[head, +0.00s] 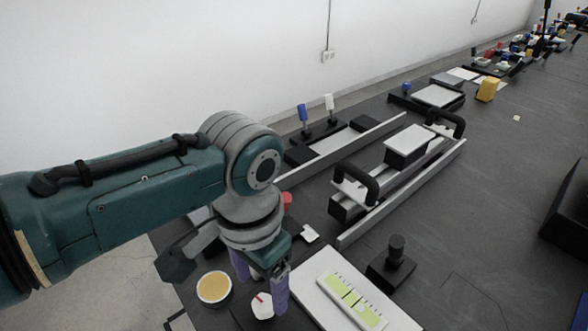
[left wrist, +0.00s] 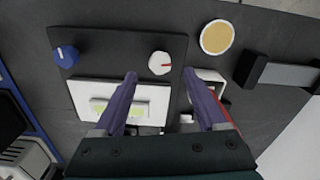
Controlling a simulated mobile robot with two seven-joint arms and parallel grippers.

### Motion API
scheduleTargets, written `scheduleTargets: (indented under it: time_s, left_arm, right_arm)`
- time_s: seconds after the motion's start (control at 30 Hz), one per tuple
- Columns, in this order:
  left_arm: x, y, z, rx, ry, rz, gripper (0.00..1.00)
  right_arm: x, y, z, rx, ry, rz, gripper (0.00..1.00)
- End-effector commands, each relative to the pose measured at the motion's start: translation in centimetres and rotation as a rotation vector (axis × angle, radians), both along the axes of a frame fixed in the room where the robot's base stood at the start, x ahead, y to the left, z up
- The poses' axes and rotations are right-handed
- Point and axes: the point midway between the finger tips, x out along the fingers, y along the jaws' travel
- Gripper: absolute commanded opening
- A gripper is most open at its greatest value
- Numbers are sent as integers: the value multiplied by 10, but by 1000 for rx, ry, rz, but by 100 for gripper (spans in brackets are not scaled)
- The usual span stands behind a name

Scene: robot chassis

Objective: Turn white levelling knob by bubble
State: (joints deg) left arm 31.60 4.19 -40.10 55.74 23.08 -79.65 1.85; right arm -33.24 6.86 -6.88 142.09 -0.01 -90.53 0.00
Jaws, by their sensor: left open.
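The white levelling knob (head: 262,305) has a red pointer mark and sits on a dark panel. It also shows in the left wrist view (left wrist: 160,64), just beyond the fingertips and between their lines. My left gripper (head: 261,286) is open, its purple fingers pointing down over the knob; in the left wrist view (left wrist: 159,75) its fingers are apart with nothing between them. I cannot tell the height above the knob. The bubble level (head: 350,299) is a yellow-green vial strip on a white plate, right of the knob; it also shows in the left wrist view (left wrist: 110,107).
A round tan-topped cup (head: 214,288) stands left of the knob. A blue knob (left wrist: 66,56) is on the same panel. A black upright knob (head: 396,250) stands behind the plate. Rails with black handles (head: 358,185) lie farther back. The tabletop at right is mostly clear.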

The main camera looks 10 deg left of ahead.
Motion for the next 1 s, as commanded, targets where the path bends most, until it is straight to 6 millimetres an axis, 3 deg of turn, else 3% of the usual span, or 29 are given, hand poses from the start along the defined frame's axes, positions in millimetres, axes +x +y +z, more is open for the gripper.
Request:
scheduleTargets:
  time_s: [0.03, 0.1, 0.3, 0.83, 1.0]
  left_arm:
    - [1, 0, 17, -2, -4, 0, 74]
    - [1, 0, 29, -1, -3, 0, 74]
    - [0, 0, 51, 0, -1, 0, 74]
    - [-1, -1, 53, -4, 0, 0, 74]
    - [-26, -15, 51, -70, -18, -3, 74]
  right_arm:
    - [0, 0, 11, 0, 0, 0, 0]
    - [0, 0, 15, 0, 0, 0, 0]
    - [0, 0, 21, 0, 0, 0, 0]
    - [0, 0, 21, 0, 0, 0, 0]
    - [0, 0, 24, 0, 0, 0, 0]
